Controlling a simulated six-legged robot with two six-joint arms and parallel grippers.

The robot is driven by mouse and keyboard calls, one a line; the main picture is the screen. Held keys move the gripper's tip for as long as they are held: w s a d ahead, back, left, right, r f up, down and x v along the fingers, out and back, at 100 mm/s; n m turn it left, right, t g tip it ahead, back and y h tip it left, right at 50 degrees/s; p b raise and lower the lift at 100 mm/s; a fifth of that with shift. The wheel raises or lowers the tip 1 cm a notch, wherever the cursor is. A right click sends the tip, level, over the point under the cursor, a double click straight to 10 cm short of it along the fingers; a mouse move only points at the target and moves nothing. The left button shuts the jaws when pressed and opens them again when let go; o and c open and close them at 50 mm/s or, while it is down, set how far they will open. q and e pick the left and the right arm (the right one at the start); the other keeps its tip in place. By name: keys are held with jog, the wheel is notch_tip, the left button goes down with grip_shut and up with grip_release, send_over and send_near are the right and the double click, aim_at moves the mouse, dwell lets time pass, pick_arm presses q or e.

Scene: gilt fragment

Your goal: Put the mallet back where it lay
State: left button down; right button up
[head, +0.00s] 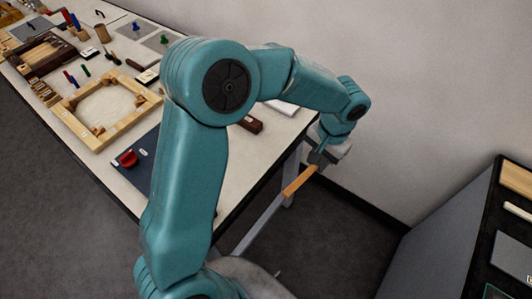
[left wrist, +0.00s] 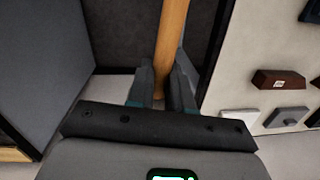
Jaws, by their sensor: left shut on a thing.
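My left gripper (head: 322,158) is shut on a light wooden handle (head: 300,181), which I take to be the mallet's. The handle is off the end of the white workbench (head: 245,165), over the floor side, and points down and left in the head view. In the left wrist view the gripper (left wrist: 165,78) clasps the handle (left wrist: 173,32), which runs out of the top of the picture. The mallet's head cannot be made out in either view. My right gripper is not in view.
On the workbench are a brown block (head: 250,124), a red object (head: 128,158) on a dark blue mat (head: 140,176), a wooden frame (head: 138,124) and several small tools further back. A grey-sided unit (head: 440,235) stands at the right. Bare floor (head: 340,235) lies between.

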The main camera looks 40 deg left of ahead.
pick_arm(q)
jog(key=shift+w+r, duration=0.15)
jog(key=shift+w, duration=0.05)
jog(key=a+r+n+h+b, duration=0.1)
jog(key=a+r+b, duration=0.1)
jog(key=a+r, duration=0.6)
jog(key=a+r+b, duration=0.2)
jog(key=a+r, duration=0.1)
jog(key=a, duration=0.9)
jog(key=shift+n, duration=0.3)
jog(key=f, duration=1.5)
jog(key=shift+w+d+f, duration=0.1)
jog(key=shift+w, duration=0.1)
jog(key=shift+f, duration=0.3)
notch_tip(320, 180, down, 4)
jog(key=shift+s+r, duration=0.1)
jog(key=shift+r, duration=0.15)
jog(key=shift+f, duration=0.3)
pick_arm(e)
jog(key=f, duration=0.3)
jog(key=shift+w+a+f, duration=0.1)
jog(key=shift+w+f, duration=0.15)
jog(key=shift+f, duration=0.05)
